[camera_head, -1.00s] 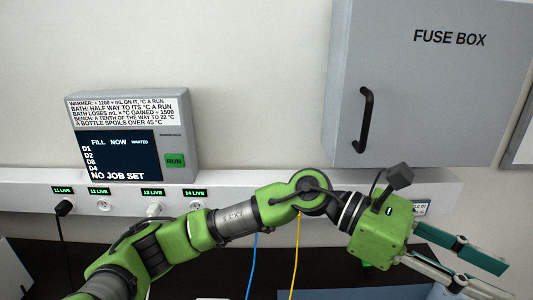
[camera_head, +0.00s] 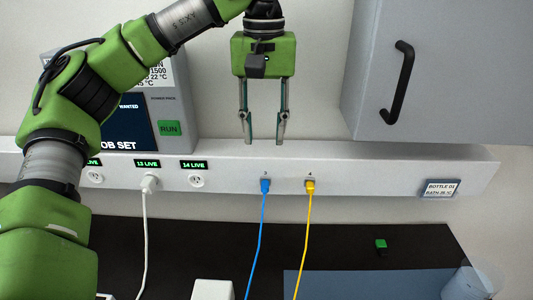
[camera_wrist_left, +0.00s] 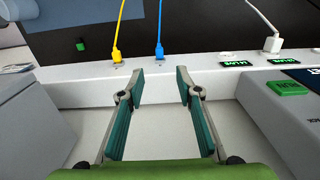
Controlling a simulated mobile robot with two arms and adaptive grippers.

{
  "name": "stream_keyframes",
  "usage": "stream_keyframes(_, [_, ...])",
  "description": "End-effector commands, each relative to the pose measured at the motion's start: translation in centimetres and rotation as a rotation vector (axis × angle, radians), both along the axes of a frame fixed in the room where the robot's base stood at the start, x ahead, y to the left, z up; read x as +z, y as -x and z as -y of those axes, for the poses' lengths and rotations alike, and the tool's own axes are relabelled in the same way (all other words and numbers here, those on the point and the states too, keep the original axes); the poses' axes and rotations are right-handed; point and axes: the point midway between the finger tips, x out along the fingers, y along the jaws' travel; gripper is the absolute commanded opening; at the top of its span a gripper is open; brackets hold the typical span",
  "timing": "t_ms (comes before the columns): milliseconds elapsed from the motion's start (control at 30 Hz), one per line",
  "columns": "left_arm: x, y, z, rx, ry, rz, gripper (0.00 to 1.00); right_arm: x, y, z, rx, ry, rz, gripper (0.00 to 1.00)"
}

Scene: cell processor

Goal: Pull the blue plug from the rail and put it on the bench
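The blue plug (camera_head: 265,185) sits in the rail's front face (camera_head: 225,183), and its blue cable hangs down over the dark bench (camera_head: 200,236). My left gripper (camera_head: 263,142) points down just above the rail, above the blue plug and apart from it. Its fingers are open and empty. In the left wrist view the blue plug (camera_wrist_left: 159,52) shows beyond and between the open fingertips (camera_wrist_left: 158,80). My right gripper is in neither view.
A yellow plug (camera_head: 310,186) sits close right of the blue one. A white plug (camera_head: 149,183) is further left. The fuse box (camera_head: 430,80) juts out at the upper right. A small green object (camera_head: 381,243) lies on the bench, with a blue mat (camera_head: 350,285) in front.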

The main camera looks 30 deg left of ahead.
Motion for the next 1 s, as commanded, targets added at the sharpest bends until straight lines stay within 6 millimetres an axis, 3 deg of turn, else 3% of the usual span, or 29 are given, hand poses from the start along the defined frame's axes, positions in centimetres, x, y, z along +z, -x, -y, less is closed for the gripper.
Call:
stream_keyframes(300, [-5.3, 0.1, 0.1, 0.0, 0.003, -0.004, 0.32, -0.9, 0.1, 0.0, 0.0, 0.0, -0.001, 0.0])
stream_keyframes(600, [-10.2, 0.1, 0.0, 0.001, 0.002, -0.004, 0.32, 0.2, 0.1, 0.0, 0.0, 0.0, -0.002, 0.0])
stream_keyframes(800, [-12.4, 0.0, 0.1, 0.002, 0.002, -0.002, 0.32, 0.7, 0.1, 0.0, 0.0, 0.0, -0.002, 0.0])
stream_keyframes(1000, [-13.0, 0.0, 0.1, 0.002, 0.003, 0.001, 0.32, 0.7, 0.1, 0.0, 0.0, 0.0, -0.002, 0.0])
